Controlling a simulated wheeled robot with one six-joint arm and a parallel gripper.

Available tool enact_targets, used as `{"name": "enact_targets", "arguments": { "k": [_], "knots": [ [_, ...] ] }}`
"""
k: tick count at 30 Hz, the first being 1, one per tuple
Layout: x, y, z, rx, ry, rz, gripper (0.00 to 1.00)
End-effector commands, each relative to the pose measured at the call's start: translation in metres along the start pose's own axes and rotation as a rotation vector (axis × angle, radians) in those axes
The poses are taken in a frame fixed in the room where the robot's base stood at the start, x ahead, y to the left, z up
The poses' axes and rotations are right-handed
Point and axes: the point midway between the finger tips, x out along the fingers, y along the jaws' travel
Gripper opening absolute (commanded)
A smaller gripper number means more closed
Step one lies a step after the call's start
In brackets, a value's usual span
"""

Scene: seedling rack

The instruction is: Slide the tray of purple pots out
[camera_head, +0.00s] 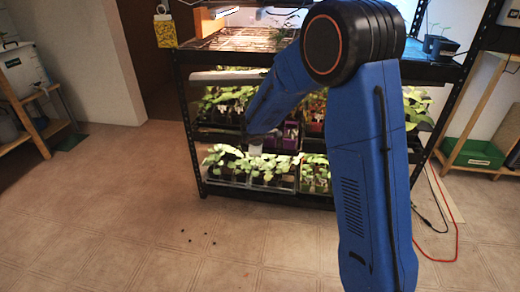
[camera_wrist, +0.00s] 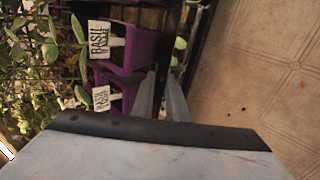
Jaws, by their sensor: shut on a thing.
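Purple pots (camera_wrist: 124,48) with white "BASIL" labels stand in a dark tray (camera_wrist: 172,45) in the wrist view, which shows the scene turned sideways. Leafy green plants grow from the pots. My gripper (camera_wrist: 162,92) is shut on the tray's front edge, beside the pots. The exact contact is hard to make out. In the head view the purple pots (camera_head: 290,136) show small on the rack's middle shelf, partly hidden by my blue arm. My gripper (camera_head: 256,148) is at the front of that shelf, mostly hidden by the arm.
The black rack (camera_head: 190,145) has more plant trays (camera_head: 262,188) on its bottom shelf. The tiled floor (camera_head: 130,220) before it is open, with a few dark specks. A red cable (camera_head: 457,225) lies at right, near a green bin (camera_head: 473,152).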

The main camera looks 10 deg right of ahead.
Motion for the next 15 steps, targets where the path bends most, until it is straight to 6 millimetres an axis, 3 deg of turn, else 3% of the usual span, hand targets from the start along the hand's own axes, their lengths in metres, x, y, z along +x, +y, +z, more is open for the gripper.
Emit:
{"name": "enact_targets", "arguments": {
  "k": [11,12,15],
  "knots": [
    [0.0007,-0.0013,-0.0007,-0.002,0.000,-0.002,0.00],
    [0.0007,-0.0014,-0.0008,-0.002,0.000,-0.002,0.18],
    [0.0006,-0.0010,-0.0008,-0.001,0.000,-0.002,0.35]
  ]
}}
